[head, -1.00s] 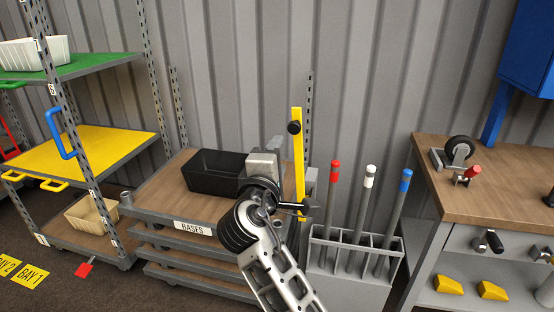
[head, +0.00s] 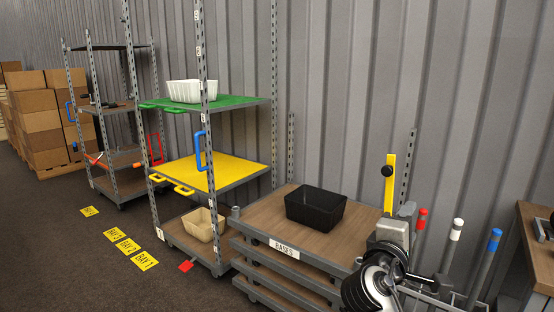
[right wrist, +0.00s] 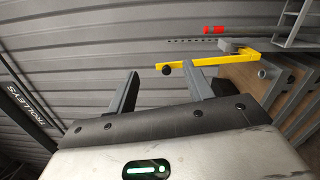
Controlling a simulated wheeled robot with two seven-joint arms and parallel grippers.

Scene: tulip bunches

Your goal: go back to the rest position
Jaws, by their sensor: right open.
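My right arm (head: 368,284) comes in at the bottom right of the head view, bent in front of the right end of the bases stand. Its grey gripper (head: 393,231) points away from the camera there, and its fingertips are hard to make out. In the right wrist view the gripper (right wrist: 160,85) is open, with two dark fingers apart and nothing between them. A yellow bar (right wrist: 222,60) with a black knob shows beyond the fingers. My left gripper is not in view.
A black bin (head: 315,208) sits on the stand labelled BASES (head: 284,249). A shelf trolley (head: 238,178) with green and yellow decks stands left of it. Red, white and blue capped posts (head: 456,231) stand right of my arm.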

